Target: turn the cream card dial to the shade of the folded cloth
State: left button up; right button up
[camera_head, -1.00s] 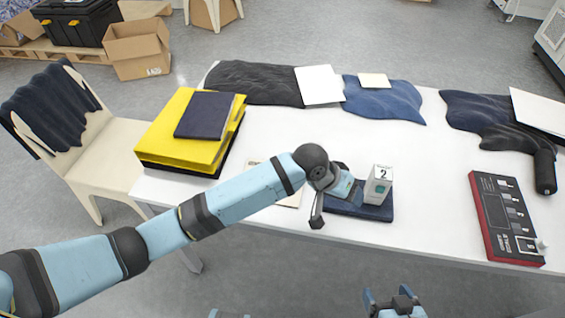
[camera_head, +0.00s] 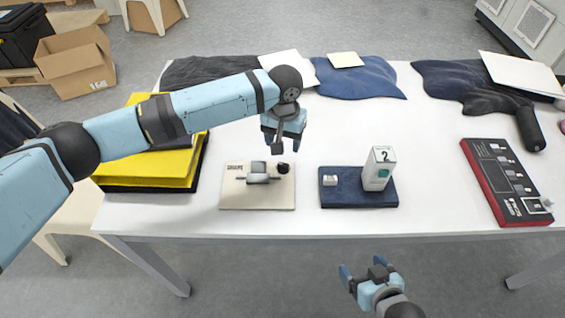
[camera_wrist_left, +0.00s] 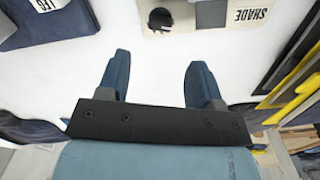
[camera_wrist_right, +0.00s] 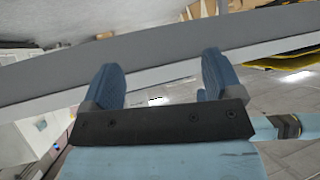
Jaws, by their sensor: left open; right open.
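The cream card (camera_head: 238,201) lies flat on the white table at the front. It carries a grey block with a rod (camera_head: 259,172) and a small black knob (camera_head: 283,168). It also shows with the word SHADE in the left wrist view (camera_wrist_left: 210,16). A folded navy cloth (camera_head: 345,200) lies right of it. My left gripper (camera_head: 286,147) is open and empty, above the table just behind the card's right part; in its wrist view the knob is beyond the fingertips. My right gripper (camera_head: 363,271) is open and empty in front of the table edge.
A red-sided panel with shade swatches (camera_head: 478,173) lies right. Yellow folders (camera_head: 125,172) are left. Dark and blue cloths (camera_head: 365,80) lie behind. The table's middle is clear.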

aim_at(283, 164)
pick_arm(q)
notch_tip(283, 164, down, 9)
jog(key=shift+r+b, duration=0.1)
jog(key=shift+b, duration=0.45)
jog(key=c, duration=0.9)
